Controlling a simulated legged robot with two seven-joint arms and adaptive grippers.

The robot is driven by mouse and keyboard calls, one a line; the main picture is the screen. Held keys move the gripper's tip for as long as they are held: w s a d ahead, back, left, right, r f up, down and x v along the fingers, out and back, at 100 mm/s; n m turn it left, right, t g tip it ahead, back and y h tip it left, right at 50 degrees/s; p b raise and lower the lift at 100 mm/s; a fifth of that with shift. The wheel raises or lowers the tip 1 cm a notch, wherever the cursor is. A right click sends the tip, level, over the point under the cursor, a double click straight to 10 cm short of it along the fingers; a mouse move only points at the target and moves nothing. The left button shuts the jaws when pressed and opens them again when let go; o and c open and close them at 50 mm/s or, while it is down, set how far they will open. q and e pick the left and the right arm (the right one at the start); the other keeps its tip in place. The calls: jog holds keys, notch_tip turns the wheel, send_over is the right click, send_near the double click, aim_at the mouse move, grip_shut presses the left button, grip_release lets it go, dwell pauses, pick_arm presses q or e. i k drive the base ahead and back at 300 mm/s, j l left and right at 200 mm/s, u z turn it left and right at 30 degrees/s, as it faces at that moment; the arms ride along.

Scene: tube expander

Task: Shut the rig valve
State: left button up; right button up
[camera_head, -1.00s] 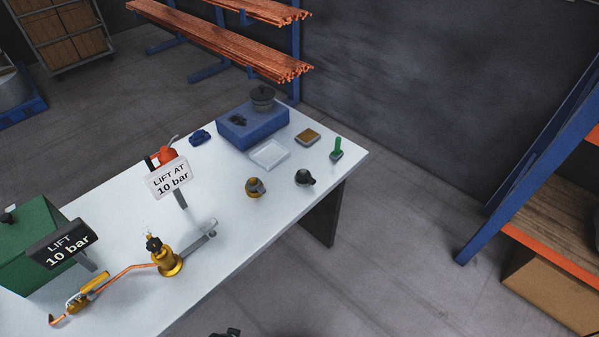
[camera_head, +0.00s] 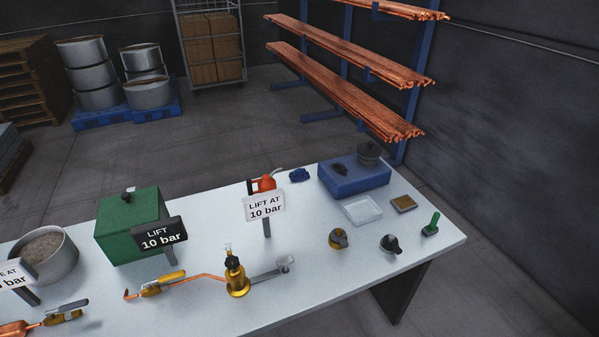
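A brass rig (camera_head: 237,281) with a black top stands upright on the white table. A thin copper pipe (camera_head: 207,277) runs left from it to a brass fitting with a yellow handle (camera_head: 163,282), which may be the valve. A grey flat bar (camera_head: 268,273) reaches right from the rig. A second brass fitting (camera_head: 62,316) with a dark grey handle lies at the front left by a copper piece. I cannot tell which fitting is the rig valve or how it is set. Neither gripper is in view.
Signs reading "LIFT 10 bar" (camera_head: 160,235) and "LIFT AT 10 bar" (camera_head: 264,206) stand near the rig. A green box (camera_head: 128,222) and a grey bowl (camera_head: 45,255) are at left. A blue block (camera_head: 354,180) and small parts are at right. The table's front middle is clear.

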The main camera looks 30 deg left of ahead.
aim_at(171, 276)
jog(key=u, duration=2.1)
jog(key=z, duration=0.1)
